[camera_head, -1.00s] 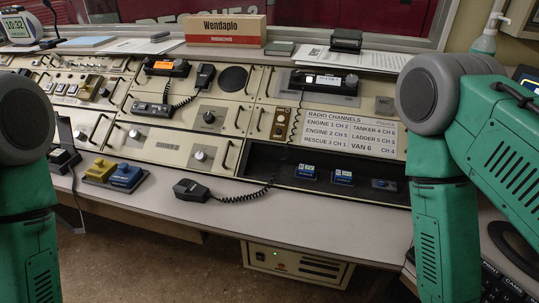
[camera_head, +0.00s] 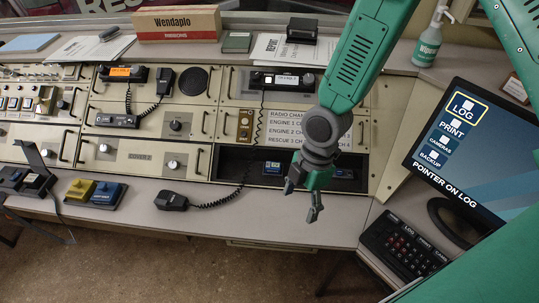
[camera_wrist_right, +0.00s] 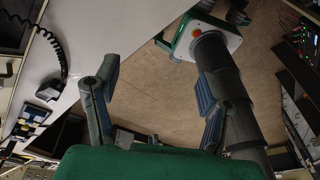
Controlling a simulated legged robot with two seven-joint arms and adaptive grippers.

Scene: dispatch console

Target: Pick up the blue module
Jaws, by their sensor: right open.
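A blue block-like module (camera_head: 108,193) sits on the desk at the left in the head view, beside a yellow one (camera_head: 80,189). I cannot tell which blue one is meant. My right gripper (camera_head: 302,200) is open and empty, fingers pointing down, in front of the recess around the desk's front edge. Its spread fingers (camera_wrist_right: 155,80) show in the right wrist view with floor between them. My left gripper is out of view.
A handset (camera_head: 171,201) with a coiled cord lies on the desk left of my right gripper. A monitor (camera_head: 470,150) and keypad (camera_head: 403,246) stand at the right. A label card (camera_head: 262,125) is on the panel above the recess. Bare desk (camera_head: 270,222) lies in front.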

